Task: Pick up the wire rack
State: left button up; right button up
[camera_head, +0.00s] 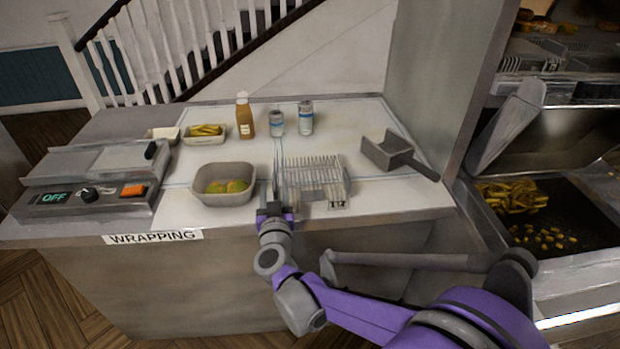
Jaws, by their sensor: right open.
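The wire rack (318,174) is a small silvery rack of thin parallel bars. It lies on the white counter top, right of the grey tub. My right gripper (277,186) is at the rack's left end, with its jaws open. The fingers are thin and overlap the rack's edge in the picture, so I cannot tell whether they touch it. My right arm, purple and grey, reaches in from the lower right. My left gripper is not in view.
A grey tub (223,198) with yellowish food stands close left of the gripper. A grey scoop (398,157) lies to the right. A sauce bottle (245,117) and two shakers stand behind. A wrapping machine (92,180) is at left; the fryer with chips is at right.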

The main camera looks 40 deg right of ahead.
aim_at(274, 175)
jog(key=x, duration=0.4)
jog(key=shift+w+d, duration=0.1)
grip_shut()
dwell(1.3)
